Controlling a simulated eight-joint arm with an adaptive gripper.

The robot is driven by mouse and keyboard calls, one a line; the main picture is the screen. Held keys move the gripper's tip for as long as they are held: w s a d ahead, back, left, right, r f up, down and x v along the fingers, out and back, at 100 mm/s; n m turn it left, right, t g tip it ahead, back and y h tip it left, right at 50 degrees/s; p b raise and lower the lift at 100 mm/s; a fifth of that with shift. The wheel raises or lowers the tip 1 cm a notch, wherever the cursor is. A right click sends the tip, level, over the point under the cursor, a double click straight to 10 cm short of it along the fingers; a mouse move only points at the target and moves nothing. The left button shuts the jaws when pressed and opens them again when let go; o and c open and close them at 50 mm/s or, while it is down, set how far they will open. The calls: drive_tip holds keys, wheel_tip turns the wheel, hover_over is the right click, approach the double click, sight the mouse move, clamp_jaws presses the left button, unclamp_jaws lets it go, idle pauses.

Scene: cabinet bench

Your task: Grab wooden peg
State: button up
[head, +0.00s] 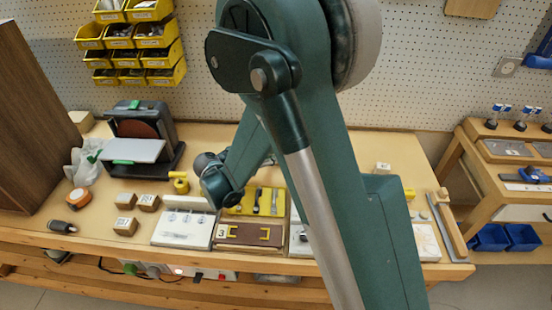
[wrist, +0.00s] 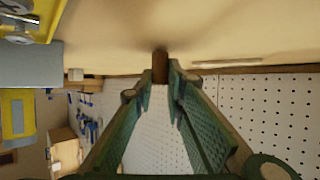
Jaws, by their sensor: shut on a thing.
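In the wrist view, the fingers of my gripper (wrist: 161,78) are closed together at their tips around a small brown wooden peg (wrist: 160,64). The peg shows as a dark, short, upright piece between the fingertips, in front of the pale wooden bench top. Most of the peg is hidden by the fingers. In the head view, my arm covers the middle of the bench, and neither the fingertips nor the peg can be made out.
Several labelled wooden blocks (head: 125,199) stand at the bench's left. A white board (head: 183,229), a brown board marked 3 (head: 232,231) and a yellow tool tray (head: 234,210) lie along the front. Yellow bins (head: 160,57) hang on the pegboard.

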wheel_tip(320, 180, up, 10)
drive_tip(key=p, duration=0.2)
drive_tip(key=shift+f+p, duration=0.2)
drive_tip(key=shift+p, duration=0.1)
